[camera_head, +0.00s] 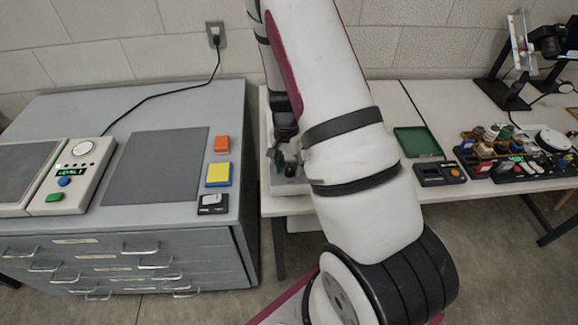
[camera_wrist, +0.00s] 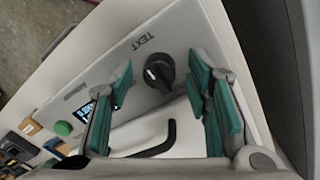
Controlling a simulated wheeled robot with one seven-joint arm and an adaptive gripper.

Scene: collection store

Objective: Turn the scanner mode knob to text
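The scanner (camera_wrist: 190,30) is a pale box seen at an angle in the wrist view. Its mode knob (camera_wrist: 160,70) is round and black with a white mark on its left part. The word TEXT (camera_wrist: 138,45) is printed beside the knob, upside down in this view. My gripper (camera_wrist: 162,88) has green-padded fingers standing wide apart, one on each side of the knob in the picture. Nothing is between the pads, and I cannot tell the remaining depth to the knob. In the head view my arm hides most of the scanner, and my gripper (camera_head: 286,162) shows small beside it.
The scanner panel has a lit display (camera_wrist: 86,112) and a green button (camera_wrist: 63,128); a black handle (camera_wrist: 168,138) lies below the knob. A console with a dial (camera_head: 82,148) stands on the grey cabinet (camera_head: 235,110). Small bottles (camera_head: 492,135) crowd the right table.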

